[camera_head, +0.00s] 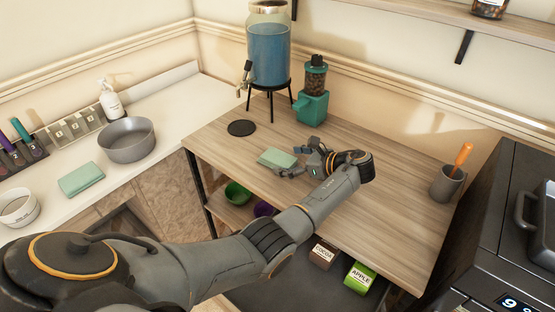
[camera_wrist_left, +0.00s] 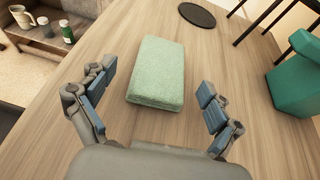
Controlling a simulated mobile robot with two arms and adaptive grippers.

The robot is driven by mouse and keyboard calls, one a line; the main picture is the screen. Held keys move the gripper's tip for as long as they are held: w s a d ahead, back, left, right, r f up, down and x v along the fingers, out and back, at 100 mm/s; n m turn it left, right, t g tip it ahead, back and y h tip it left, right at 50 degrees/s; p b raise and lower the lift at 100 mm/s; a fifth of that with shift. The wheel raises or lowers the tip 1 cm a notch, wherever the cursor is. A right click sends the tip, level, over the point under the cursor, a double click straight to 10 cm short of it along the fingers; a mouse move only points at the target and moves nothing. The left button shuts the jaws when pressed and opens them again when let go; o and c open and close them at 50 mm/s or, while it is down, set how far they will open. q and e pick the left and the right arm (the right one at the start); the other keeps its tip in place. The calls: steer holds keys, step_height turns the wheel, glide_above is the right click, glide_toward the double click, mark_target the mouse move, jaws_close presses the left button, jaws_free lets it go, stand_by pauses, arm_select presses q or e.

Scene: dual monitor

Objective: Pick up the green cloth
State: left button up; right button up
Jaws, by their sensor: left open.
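A folded light green cloth (camera_head: 277,158) lies flat on the wooden table. In the left wrist view the cloth (camera_wrist_left: 158,74) is just ahead of my left gripper, between the lines of its two fingers. My left gripper (camera_head: 302,160) is open and empty; its spread fingers also show in the left wrist view (camera_wrist_left: 152,105). Another folded green cloth (camera_head: 81,179) lies on the white counter at the left. My right gripper is not in view.
A water dispenser (camera_head: 269,55) on a black stand, a teal grinder (camera_head: 313,95) and a black round coaster (camera_head: 241,128) stand behind the cloth. A grey cup (camera_head: 446,184) is at the table's right. The table's right part is largely clear.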

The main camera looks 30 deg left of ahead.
mark_target(284, 160)
arm_select(q)
steer(key=shift+x, duration=1.55)
steer(key=shift+w+d, duration=0.1)
steer(key=c, duration=1.1)
steer(key=shift+c, duration=0.2)
